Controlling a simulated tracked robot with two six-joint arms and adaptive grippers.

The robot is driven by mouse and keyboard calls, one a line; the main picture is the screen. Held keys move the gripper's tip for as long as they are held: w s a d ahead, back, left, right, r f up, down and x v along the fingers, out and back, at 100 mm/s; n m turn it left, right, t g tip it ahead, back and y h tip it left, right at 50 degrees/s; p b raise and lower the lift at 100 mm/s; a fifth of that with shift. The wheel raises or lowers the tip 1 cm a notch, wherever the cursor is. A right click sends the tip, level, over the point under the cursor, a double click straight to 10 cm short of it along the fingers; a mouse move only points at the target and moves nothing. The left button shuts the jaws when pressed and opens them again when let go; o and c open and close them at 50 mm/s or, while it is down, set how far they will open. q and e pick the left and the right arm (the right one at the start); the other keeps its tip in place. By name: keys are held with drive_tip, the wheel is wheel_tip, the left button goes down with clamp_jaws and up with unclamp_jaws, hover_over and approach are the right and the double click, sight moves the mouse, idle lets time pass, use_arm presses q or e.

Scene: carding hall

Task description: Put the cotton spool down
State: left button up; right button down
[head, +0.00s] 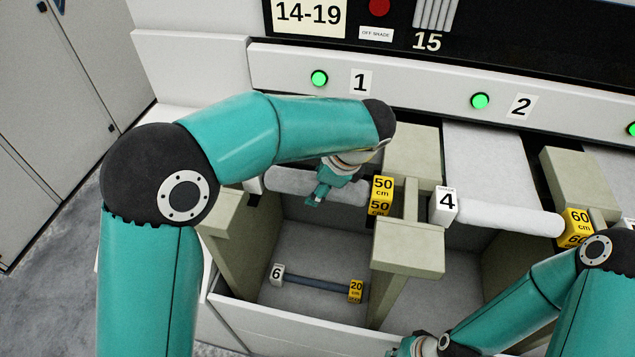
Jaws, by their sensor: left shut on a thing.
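My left gripper (321,194) points down, shut on a pale grey cotton spool (288,182) with a yellow "50 cm" block (381,194) at its right end. The gripper grips it near the middle, and my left arm hides part of what is behind. The spool lies level across the upper back of the left bay; whether it rests on anything cannot be told. My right gripper (406,347) is at the bottom edge, mostly cut off, so its fingers cannot be read.
A thin blue-grey rod (318,283) with end blocks "6" and "20 cm" lies in the left bay. A white spool (508,216) with blocks "4" and "60 cm" is in the bay to the right. Beige posts (408,248) divide the bays. A white front wall (290,331) closes the left bay.

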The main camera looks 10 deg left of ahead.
use_arm(q)
drive_tip(key=o, duration=1.3)
drive_tip(key=v, duration=1.2)
drive_tip(key=shift+s+a, duration=0.1)
